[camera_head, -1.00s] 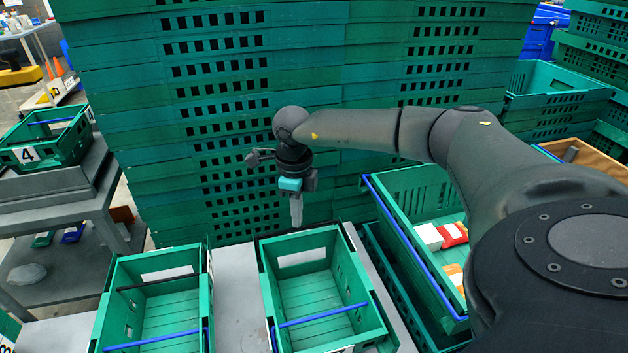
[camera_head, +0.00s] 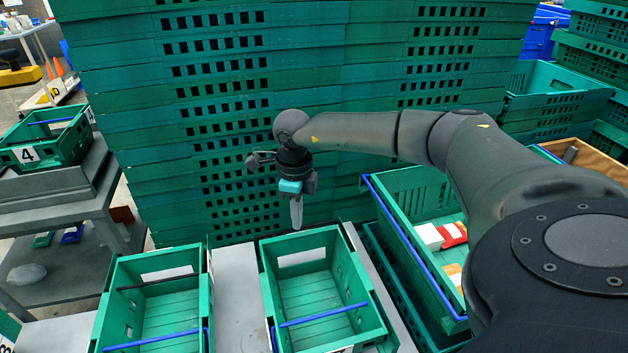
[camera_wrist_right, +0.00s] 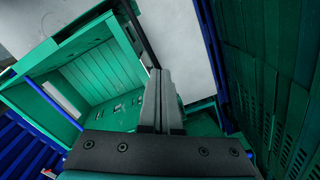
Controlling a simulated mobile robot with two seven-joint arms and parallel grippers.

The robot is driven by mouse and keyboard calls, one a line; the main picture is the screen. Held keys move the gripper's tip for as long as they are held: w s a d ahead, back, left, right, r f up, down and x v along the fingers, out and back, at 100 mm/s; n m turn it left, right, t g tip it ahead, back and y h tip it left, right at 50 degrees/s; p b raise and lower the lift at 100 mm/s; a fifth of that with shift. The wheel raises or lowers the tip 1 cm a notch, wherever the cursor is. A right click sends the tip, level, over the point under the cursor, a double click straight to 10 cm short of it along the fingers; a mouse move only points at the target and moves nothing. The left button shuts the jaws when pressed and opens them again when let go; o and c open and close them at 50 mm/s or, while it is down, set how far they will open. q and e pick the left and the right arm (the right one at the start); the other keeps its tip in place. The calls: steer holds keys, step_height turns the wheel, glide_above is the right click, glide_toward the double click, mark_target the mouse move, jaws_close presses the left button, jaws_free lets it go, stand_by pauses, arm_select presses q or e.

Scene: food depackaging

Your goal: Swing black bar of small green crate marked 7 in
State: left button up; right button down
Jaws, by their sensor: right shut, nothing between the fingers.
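Two small green crates stand side by side in the head view; no 7 is legible on either. My right gripper (camera_head: 297,226) points down, shut and empty, over the right crate's far end. In the wrist view, its fingertips (camera_wrist_right: 161,74) are beside a crate, near a dark bar (camera_wrist_right: 137,32) along its rim; contact is unclear. My left gripper is out of view.
A tall stack of green crates (camera_head: 225,120) rises close behind the gripper. A larger green crate with a blue bar (camera_head: 412,250) and packages stands at the right. A grey strip (camera_head: 235,290) separates the two small crates. A crate marked 4 (camera_head: 28,156) stands far left.

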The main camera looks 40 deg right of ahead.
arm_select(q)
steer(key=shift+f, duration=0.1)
arm_select(e)
steer(key=shift+w, duration=0.1)
arm_select(q)
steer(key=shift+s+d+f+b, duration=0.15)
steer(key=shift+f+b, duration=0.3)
steer(key=shift+b, duration=0.3)
arm_select(e)
steer(key=shift+w+d+f, duration=0.15)
steer(key=shift+w+d, duration=0.55)
steer(key=shift+w, duration=0.25)
steer(key=shift+f, duration=0.15)
arm_select(q)
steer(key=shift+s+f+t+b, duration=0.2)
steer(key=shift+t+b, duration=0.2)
steer(key=shift+b, duration=0.15)
arm_select(e)
steer(key=shift+d+f, duration=0.1)
steer(key=shift+f, duration=0.7)
arm_select(q)
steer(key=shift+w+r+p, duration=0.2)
steer(key=shift+p, duration=0.25)
arm_select(e)
steer(key=shift+s+a, duration=0.25)
steer(key=shift+s, duration=0.15)
